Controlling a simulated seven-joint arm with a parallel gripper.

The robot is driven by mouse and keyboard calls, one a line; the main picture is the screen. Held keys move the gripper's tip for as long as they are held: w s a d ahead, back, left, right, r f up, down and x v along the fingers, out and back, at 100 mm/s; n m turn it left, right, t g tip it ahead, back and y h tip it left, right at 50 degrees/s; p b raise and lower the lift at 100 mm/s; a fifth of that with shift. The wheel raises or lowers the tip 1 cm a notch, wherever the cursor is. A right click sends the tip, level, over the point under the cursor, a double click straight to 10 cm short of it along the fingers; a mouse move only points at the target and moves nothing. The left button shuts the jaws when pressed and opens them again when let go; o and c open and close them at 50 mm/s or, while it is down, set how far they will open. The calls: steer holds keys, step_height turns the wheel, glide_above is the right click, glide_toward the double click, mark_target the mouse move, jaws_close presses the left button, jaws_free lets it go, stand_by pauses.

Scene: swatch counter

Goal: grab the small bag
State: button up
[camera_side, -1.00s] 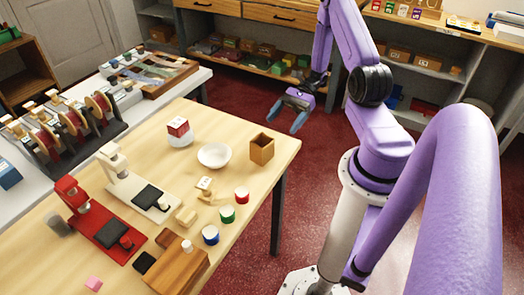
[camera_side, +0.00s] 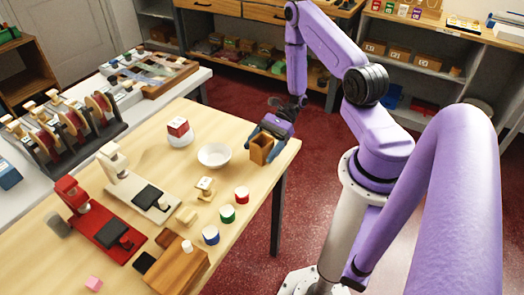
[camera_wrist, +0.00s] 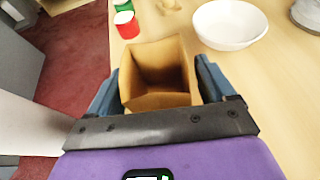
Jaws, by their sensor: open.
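The small bag (camera_side: 261,151) is a brown, open-topped paper bag standing upright near the right edge of the wooden table. In the wrist view the bag (camera_wrist: 160,88) sits between the two blue fingers, its open mouth facing the camera and its inside empty. My gripper (camera_side: 266,140) is open, with one finger on either side of the bag. In the wrist view my gripper (camera_wrist: 162,85) shows a narrow gap at the right finger; whether the left finger touches the bag is unclear.
A white bowl (camera_side: 214,155) stands just left of the bag. Red (camera_side: 242,194), green (camera_side: 227,213) and blue (camera_side: 211,234) capped jars line the table's right side. The table edge lies close to the bag.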

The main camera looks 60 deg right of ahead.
steer(key=c, duration=1)
steer(key=shift+r, duration=0.15)
